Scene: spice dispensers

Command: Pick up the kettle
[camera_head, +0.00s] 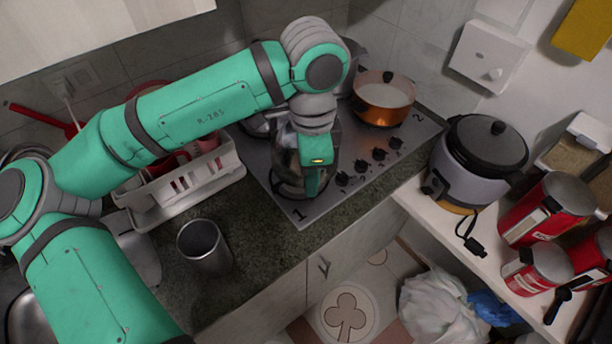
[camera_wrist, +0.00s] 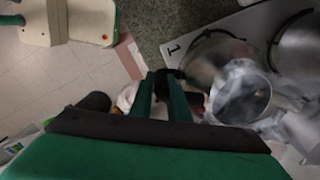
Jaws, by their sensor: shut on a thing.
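The kettle (camera_head: 287,165) is a shiny metal vessel on the left front part of the steel stovetop, partly hidden behind my arm and gripper in the head view. In the wrist view its round metal body (camera_wrist: 240,90) is at the right of the fingers. My gripper (camera_head: 314,182) points down at the kettle's front right side. In the wrist view my gripper (camera_wrist: 168,85) has its two green fingers close together around a dark part at the kettle's side, which looks like its handle. I cannot tell whether the kettle is clear of the stovetop.
A copper pot (camera_head: 383,103) stands at the back right of the stovetop (camera_head: 300,210). A metal cup (camera_head: 205,247) stands on the counter, near a white dish rack (camera_head: 190,185). A rice cooker (camera_head: 475,160) and red canisters (camera_head: 545,207) are on the right shelf.

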